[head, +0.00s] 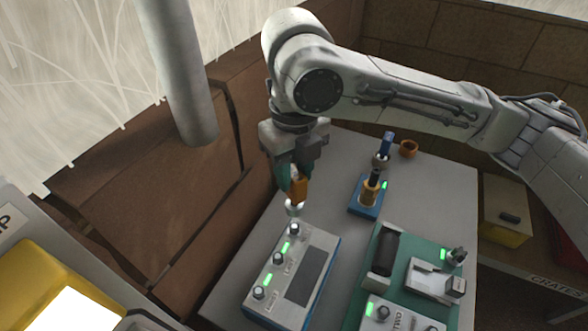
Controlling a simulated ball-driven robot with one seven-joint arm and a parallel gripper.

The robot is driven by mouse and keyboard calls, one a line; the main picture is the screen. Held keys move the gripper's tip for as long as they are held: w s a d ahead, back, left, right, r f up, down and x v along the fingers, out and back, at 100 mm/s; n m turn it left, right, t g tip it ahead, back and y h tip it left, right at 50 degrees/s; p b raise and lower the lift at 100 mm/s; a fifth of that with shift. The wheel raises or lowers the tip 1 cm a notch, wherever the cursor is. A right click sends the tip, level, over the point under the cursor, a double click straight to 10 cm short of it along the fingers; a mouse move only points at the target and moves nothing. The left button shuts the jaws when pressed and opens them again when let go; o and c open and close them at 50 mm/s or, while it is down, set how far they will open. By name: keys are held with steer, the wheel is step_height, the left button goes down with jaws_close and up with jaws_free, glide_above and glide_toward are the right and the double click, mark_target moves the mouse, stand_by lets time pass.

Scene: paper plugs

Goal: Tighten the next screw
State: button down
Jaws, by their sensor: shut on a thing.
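My gripper (292,176) is in the middle of the head view, pointing down and shut on an orange-handled tool (299,191). The tool has a pale lower end (293,209). It is just above the far end of a grey panel box (303,278) with a blue side.
A blue stand (358,209) holds a dark-topped brass part. Behind it are a blue-topped tool (386,146) and an orange ring (408,148). A green board (417,249) with several devices lies right of the panel box. Grey table (337,172) is bare around the stand.

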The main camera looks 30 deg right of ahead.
mark_target(293, 199)
steer(key=shift+f+b, duration=2)
steer(key=shift+f, duration=0.6)
steer(key=n+b, duration=0.2)
steer(key=n, duration=0.4)
steer(key=shift+f, duration=0.1)
steer(key=n+b, duration=0.1)
steer(key=n, duration=0.2)
steer(key=shift+n, duration=0.4)
steer(key=shift+n+b, duration=0.35)
steer(key=shift+n, duration=0.75)
steer(key=shift+a, duration=0.1)
steer(key=shift+f+b, duration=0.85)
steer(key=shift+f, duration=0.15)
